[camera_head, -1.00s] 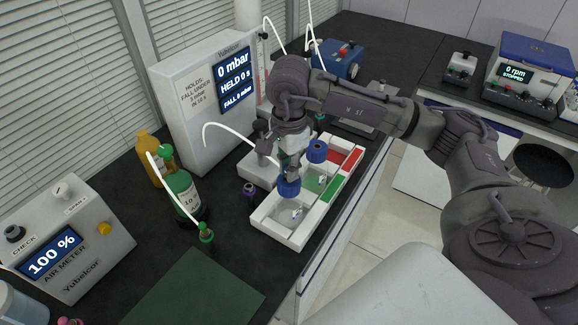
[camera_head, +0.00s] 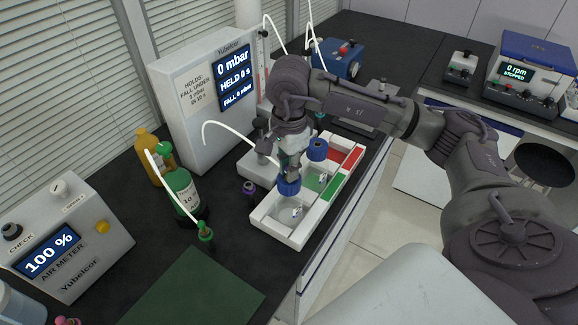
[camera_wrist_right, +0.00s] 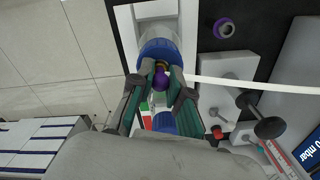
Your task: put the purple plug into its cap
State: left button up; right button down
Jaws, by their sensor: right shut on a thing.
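My right gripper (camera_wrist_right: 160,90) is shut on the purple plug (camera_wrist_right: 160,80), which shows between its teal fingers in the right wrist view. A white tube (camera_wrist_right: 245,85) runs off to the right from beside the plug. A blue cap (camera_wrist_right: 160,50) lies just past the fingertips. In the head view it is the nearer blue cap (camera_head: 289,187), right below my right gripper (camera_head: 290,172). I cannot tell whether the plug touches it. A small purple-ringed piece (camera_head: 249,187) stands on the bench left of the tray. It also shows in the wrist view (camera_wrist_right: 224,28). My left gripper is out of view.
The white tray (camera_head: 262,224) has pale, green and red compartments. A second blue cap (camera_head: 317,150) stands farther back. A green bottle (camera_head: 183,190), the pressure display box (camera_head: 195,115) and the air meter (camera_head: 65,245) stand to the left. A green mat (camera_head: 195,290) lies in front.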

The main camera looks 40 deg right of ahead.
jog(key=c, duration=1)
grip_release()
jog(key=shift+c, duration=0.2)
jog(key=shift+r, duration=0.1)
notch_tip(320, 180, up, 12)
